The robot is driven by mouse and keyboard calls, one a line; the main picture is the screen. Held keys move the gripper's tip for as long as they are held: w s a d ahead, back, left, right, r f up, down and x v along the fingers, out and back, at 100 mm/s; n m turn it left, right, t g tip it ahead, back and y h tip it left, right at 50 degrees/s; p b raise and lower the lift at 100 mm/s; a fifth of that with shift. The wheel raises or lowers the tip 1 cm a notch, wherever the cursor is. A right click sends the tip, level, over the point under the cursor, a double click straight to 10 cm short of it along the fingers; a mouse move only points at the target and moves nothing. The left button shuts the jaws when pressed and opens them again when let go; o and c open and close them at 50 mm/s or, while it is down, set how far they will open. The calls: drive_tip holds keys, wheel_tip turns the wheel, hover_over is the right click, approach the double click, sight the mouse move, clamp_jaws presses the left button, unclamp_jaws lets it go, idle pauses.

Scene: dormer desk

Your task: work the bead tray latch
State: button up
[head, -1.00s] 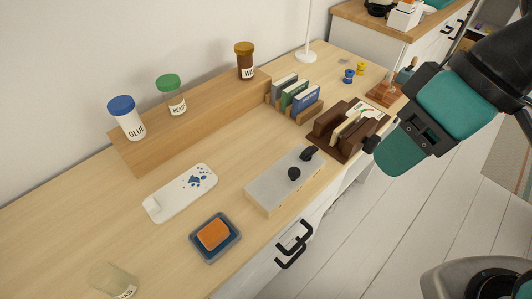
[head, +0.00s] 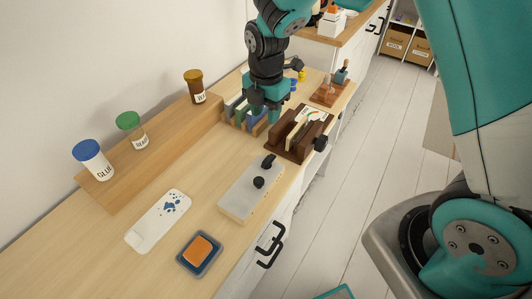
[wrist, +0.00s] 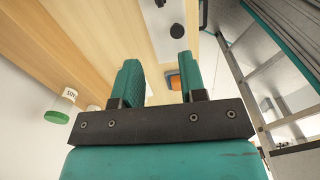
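The white tray (head: 147,235) with blue beads at its far end lies flat on the desk, in the left half of the head view. To its right is a grey box (head: 236,205) with a black lever (head: 268,161) and a round black knob (head: 258,182) on top. Which part is the latch I cannot tell for sure. My gripper (head: 264,112) is beyond the grey box, above the upright books. In the wrist view my gripper (wrist: 160,80) has its two fingers apart with nothing between them; the grey box (wrist: 163,18) shows beyond the fingertips.
A blue tray (head: 184,262) with an orange sponge (head: 197,249) is near the front edge. Jars with blue (head: 86,147), green (head: 128,120) and brown (head: 193,75) lids stand on a wooden riser.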

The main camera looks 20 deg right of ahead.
sight(266, 159)
drive_tip(key=shift+n, duration=0.3)
wheel_tip(266, 159, down, 18)
drive_tip(key=shift+w+d+p, duration=0.1)
drive_tip(key=shift+w+p, duration=0.05)
drive_tip(key=shift+p, duration=1.1)
clamp_jaws()
